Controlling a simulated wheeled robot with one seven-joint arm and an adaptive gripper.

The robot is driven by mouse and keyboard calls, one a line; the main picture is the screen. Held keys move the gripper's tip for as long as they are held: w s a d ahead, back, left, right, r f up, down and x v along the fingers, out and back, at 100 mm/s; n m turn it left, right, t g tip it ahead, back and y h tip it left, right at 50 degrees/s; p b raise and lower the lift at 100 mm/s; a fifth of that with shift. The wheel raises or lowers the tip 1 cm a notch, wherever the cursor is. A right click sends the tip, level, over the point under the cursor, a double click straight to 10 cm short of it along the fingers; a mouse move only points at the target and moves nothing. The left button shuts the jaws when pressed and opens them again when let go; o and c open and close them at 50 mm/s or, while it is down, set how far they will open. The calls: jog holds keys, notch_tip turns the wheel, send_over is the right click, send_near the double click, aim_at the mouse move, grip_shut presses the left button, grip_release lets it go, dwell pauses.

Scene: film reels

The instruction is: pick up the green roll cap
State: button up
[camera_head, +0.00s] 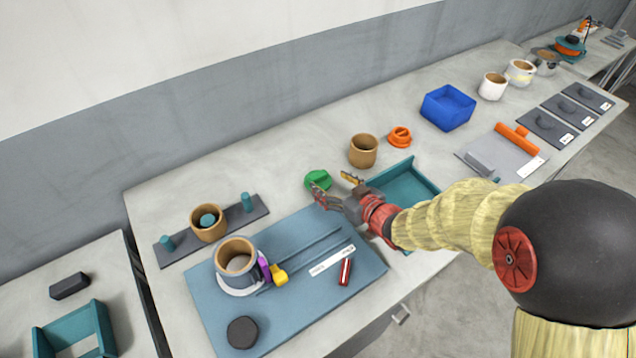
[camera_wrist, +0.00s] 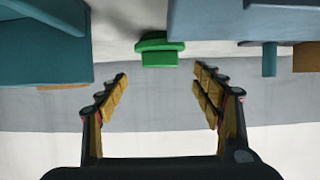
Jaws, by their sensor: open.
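The green roll cap (camera_head: 318,180) sits on the grey table near the back edge of the blue mat, left of the teal tray. My gripper (camera_head: 334,186) is just in front of the cap, and one finger overlaps it in the head view. In the wrist view the cap (camera_wrist: 159,49) shows as a green block with a wider base, beyond the fingertips and near the middle. My gripper (camera_wrist: 160,84) has its two fingers spread wide with nothing between them. I see no contact with the cap in the wrist view.
The teal tray (camera_head: 427,184) is close on the right of my gripper. A brown roll (camera_head: 363,151) and an orange cap (camera_head: 400,137) stand behind it. The blue mat (camera_head: 210,300) holds a roll in a grey holder (camera_head: 222,262). Bare table lies left of the green cap.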

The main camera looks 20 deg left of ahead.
aim_at(320, 176)
jog(key=b+x, duration=0.2)
jog(key=x, duration=0.3)
jog(key=shift+s+f, duration=0.1)
jog(key=shift+f, duration=0.1)
jog(key=shift+w+a, duration=0.35)
jog(key=shift+a, duration=0.05)
jog(key=c, duration=0.3)
jog(key=c, duration=0.9)
